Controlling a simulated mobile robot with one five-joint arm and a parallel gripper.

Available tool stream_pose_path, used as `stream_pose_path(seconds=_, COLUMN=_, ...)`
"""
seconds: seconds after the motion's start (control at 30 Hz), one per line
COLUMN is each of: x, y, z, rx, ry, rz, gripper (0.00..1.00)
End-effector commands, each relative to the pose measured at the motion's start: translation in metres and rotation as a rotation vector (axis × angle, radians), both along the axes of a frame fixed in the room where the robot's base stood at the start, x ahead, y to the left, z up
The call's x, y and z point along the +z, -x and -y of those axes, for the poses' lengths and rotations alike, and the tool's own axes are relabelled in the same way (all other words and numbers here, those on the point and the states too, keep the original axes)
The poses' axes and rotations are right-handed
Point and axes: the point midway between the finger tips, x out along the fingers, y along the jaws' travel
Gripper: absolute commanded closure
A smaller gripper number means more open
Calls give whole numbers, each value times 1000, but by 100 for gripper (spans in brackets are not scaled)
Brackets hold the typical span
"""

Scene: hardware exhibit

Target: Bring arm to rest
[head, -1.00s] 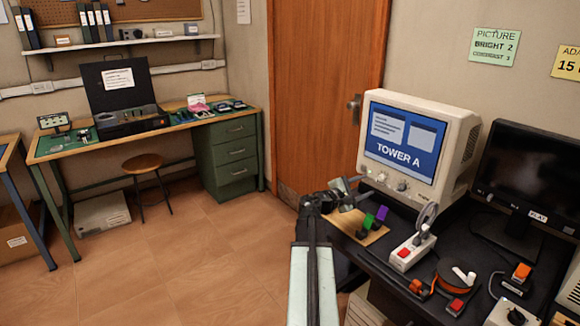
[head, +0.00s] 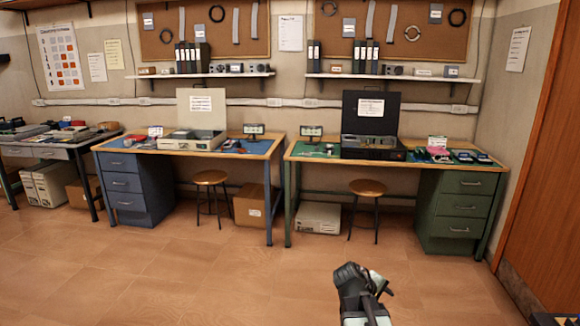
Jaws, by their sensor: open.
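My gripper (head: 376,284) shows at the bottom of the head view, right of the middle, above the tiled floor. It is dark, with a pale arm link below it. Its jaws are apart and nothing shows between them. It is away from the desks and touches nothing that I can see. The lower part of my arm is cut off by the frame's bottom edge.
A blue-drawer desk (head: 123,162) and a green-drawer desk (head: 455,184) stand along the back wall. Stools (head: 209,178) (head: 368,188) stand before them. A wooden door (head: 545,190) is at the right. The floor (head: 190,280) in front is clear.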

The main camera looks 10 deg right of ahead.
Motion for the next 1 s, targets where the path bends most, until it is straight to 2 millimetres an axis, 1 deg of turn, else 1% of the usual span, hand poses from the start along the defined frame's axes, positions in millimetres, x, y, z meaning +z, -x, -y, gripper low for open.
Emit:
stream_pose_path(seconds=0.03, x=-12, y=6, z=-32, rx=-13, ry=-85, rz=-2, gripper=55)
stream_pose_path(seconds=0.1, x=-28, y=17, z=-72, rx=-52, ry=-211, rz=-11, gripper=55)
stream_pose_path(seconds=0.17, x=-39, y=29, z=-102, rx=-95, ry=-316, rz=-27, gripper=55)
stream_pose_path(seconds=0.2, x=-46, y=37, z=-119, rx=-130, ry=-385, rz=-41, gripper=55)
stream_pose_path(seconds=0.27, x=-54, y=53, z=-143, rx=-200, ry=-496, rz=-67, gripper=55)
stream_pose_path(seconds=0.3, x=-59, y=64, z=-158, rx=-255, ry=-570, rz=-88, gripper=55)
stream_pose_path(seconds=0.37, x=-63, y=81, z=-180, rx=-341, ry=-673, rz=-127, gripper=55)
stream_pose_path(seconds=0.4, x=-64, y=91, z=-195, rx=-413, ry=-735, rz=-157, gripper=55)
stream_pose_path(seconds=0.43, x=-64, y=98, z=-199, rx=-486, ry=-751, rz=-170, gripper=55)
stream_pose_path(seconds=0.5, x=-28, y=96, z=-196, rx=-487, ry=-744, rz=-157, gripper=55)
stream_pose_path(seconds=0.57, x=-11, y=95, z=-196, rx=-486, ry=-743, rz=-156, gripper=55)
stream_pose_path(seconds=0.8, x=60, y=95, z=-196, rx=-482, ry=-742, rz=-154, gripper=55)
stream_pose_path(seconds=0.9, x=81, y=95, z=-195, rx=-482, ry=-741, rz=-154, gripper=55)
stream_pose_path(seconds=1.0, x=88, y=95, z=-195, rx=-482, ry=-741, rz=-154, gripper=55)
